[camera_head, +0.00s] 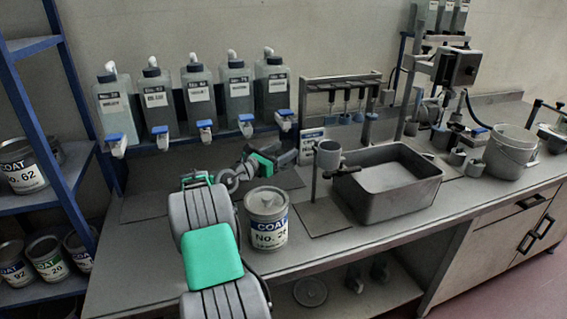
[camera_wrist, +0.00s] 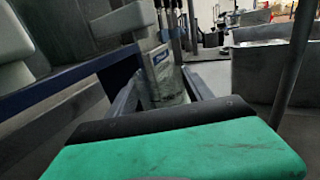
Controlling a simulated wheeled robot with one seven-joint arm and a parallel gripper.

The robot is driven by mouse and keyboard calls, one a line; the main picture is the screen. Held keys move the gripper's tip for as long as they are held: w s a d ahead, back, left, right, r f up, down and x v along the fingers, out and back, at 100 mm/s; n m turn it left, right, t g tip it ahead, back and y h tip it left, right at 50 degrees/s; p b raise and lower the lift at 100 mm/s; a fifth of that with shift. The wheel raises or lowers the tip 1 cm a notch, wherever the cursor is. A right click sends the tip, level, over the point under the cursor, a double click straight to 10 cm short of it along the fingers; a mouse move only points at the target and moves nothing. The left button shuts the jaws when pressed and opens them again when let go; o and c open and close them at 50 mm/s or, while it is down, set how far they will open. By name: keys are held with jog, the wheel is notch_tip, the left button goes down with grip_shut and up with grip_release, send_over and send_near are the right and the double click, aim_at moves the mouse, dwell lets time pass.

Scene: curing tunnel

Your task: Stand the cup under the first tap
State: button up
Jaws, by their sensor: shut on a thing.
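My gripper (camera_head: 292,156) reaches to the right over the bench, below the rightmost bottles. In the wrist view its two dark fingers (camera_wrist: 165,92) are closed around a pale grey shape, likely the cup (camera_wrist: 166,88); its outline is unclear, and in the head view it is mostly hidden by the gripper. Several blue-handled taps stick out from labelled bottles along the wall shelf. The leftmost tap (camera_head: 117,145) is far to the left of my gripper; the rightmost tap (camera_head: 284,119) is just above it.
A grey basin (camera_head: 405,201) stands beyond. A COAT can (camera_head: 268,222) stands in front of my gripper. A labelled card (camera_head: 312,140) is behind.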

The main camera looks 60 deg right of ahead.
jog(key=f, duration=0.2)
jog(key=d+f, duration=0.1)
jog(key=f, duration=0.1)
jog(key=shift+w+d+f, duration=0.15)
jog(key=shift+d+f, duration=0.05)
jog(key=shift+f, duration=0.1)
jog(key=shift+f, duration=0.15)
jog(key=o, duration=1.5)
jog(key=shift+c, duration=0.2)
jog(key=v, duration=1.2)
